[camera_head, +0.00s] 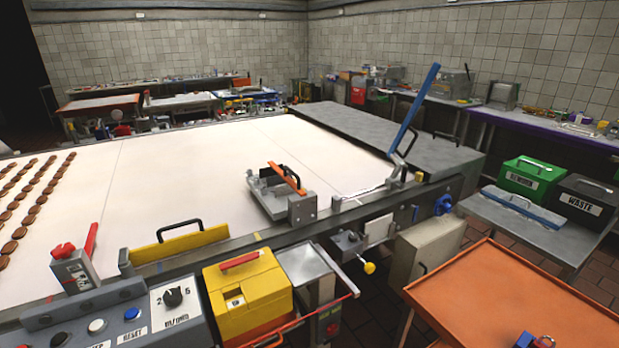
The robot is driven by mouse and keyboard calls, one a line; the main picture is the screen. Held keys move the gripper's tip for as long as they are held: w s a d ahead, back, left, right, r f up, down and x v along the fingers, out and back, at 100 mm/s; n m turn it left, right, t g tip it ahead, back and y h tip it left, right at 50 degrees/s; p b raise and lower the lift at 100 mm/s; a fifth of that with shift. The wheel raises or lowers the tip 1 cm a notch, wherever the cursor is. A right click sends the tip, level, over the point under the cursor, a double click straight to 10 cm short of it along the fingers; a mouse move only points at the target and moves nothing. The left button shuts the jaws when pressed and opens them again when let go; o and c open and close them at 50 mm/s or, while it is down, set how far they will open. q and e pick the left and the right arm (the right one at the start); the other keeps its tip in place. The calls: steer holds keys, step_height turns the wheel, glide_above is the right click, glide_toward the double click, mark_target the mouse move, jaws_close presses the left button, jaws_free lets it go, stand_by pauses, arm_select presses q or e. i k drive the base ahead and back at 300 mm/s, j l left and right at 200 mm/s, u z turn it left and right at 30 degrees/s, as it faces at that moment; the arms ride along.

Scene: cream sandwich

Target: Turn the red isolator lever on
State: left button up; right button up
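A red lever (91,240) stands at the left front, on the right side of a small grey box (78,272) with a pale label. The lever points up and leans slightly right. A second, chunky red part (63,250) sits on top of the same box, left of the lever. The label is too small to read, so I cannot tell the lever's marked position. Neither of my grippers is in view.
A grey control panel (60,320) with buttons and a dial is in front of the lever box. A yellow guard (180,243) and yellow box (248,290) are to its right. A pale conveyor (150,200) with brown biscuits lies behind. An orange table (500,300) fills the lower right.

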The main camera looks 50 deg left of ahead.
mark_target(223, 267)
steer(key=u, duration=2.15)
